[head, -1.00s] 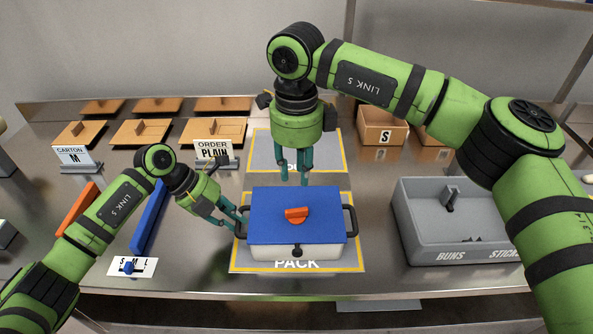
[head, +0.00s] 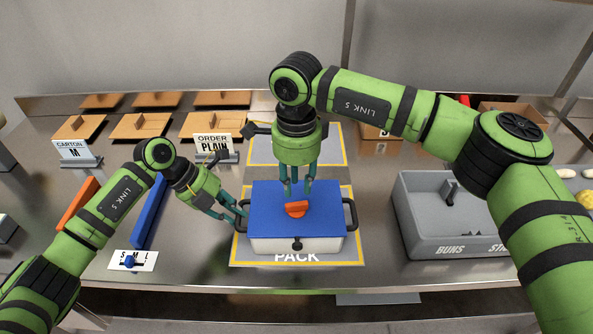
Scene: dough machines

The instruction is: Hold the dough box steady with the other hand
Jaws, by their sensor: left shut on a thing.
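The dough box (head: 320,244) is white with a blue lid (head: 275,225) and an orange knob (head: 297,208) on top. It stands on the yellow-edged PACK mat (head: 352,259), with a dark handle on each side. My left gripper (head: 239,219) is shut on the box's left handle (head: 241,215). My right gripper (head: 298,188) points straight down over the lid, its fingers apart, with the tips right at or just behind the knob. I cannot tell if they touch it.
A grey bin (head: 450,232) marked BUNS stands to the right. An ORDER PLAIN sign (head: 212,145) and a CARTON M sign (head: 72,149) stand at the left. A blue bar (head: 149,214) and a size slider (head: 133,260) lie left of the box. Cardboard cartons are at the back.

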